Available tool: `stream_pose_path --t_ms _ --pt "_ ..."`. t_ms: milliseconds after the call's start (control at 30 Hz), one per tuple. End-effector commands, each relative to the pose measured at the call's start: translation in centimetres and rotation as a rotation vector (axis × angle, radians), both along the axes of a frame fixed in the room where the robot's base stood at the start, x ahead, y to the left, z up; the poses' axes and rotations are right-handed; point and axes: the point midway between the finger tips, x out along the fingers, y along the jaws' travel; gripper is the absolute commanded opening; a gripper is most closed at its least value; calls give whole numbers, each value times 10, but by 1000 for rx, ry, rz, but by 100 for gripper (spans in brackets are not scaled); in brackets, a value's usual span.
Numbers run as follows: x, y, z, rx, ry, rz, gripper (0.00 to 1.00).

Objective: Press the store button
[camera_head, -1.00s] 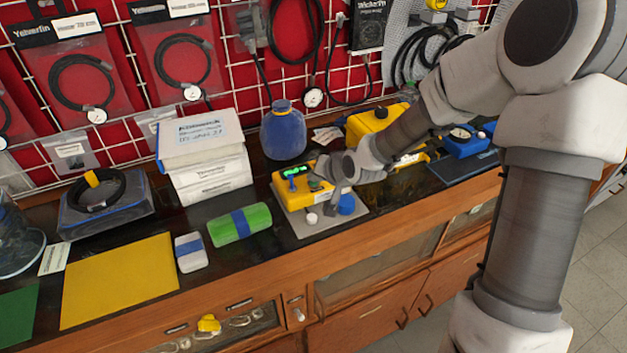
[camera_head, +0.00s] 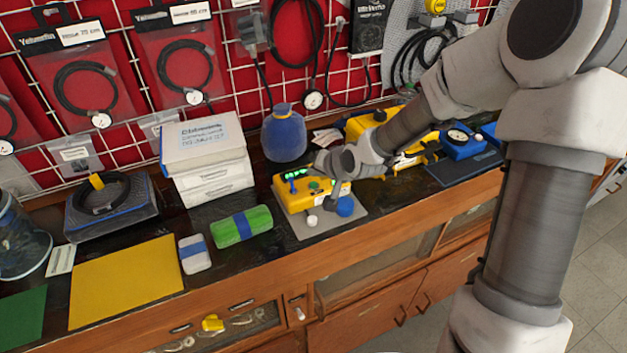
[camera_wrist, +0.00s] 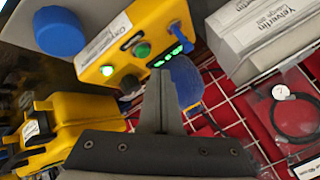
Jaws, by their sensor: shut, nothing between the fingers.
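The yellow tester (camera_head: 305,201) stands on a grey plate on the bench, with a lit green display (camera_head: 297,174). A green button (camera_head: 314,184) shows on its top. The labels are too small to tell which is the store button. My gripper (camera_wrist: 160,76) is shut and empty, its tips close to the display and apparently above the tester. In the head view my gripper (camera_head: 322,161) is just behind the buttons.
A blue flask (camera_head: 284,136) stands close behind the tester. White boxes (camera_head: 212,183) and a green roll (camera_head: 241,226) are to its left. A blue gauge device (camera_head: 464,148) is at right.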

Motion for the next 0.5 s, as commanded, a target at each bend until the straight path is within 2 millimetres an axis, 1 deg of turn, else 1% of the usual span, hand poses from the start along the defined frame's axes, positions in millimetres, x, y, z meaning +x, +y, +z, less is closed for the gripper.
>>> stream_pose_path --t_ms 33,300,400,500 --pt "0 0 11 0 -1 -1 0" --pt "0 0 38 0 -1 -1 0" --pt "0 0 42 0 0 0 0" --pt "0 0 40 0 0 0 0"
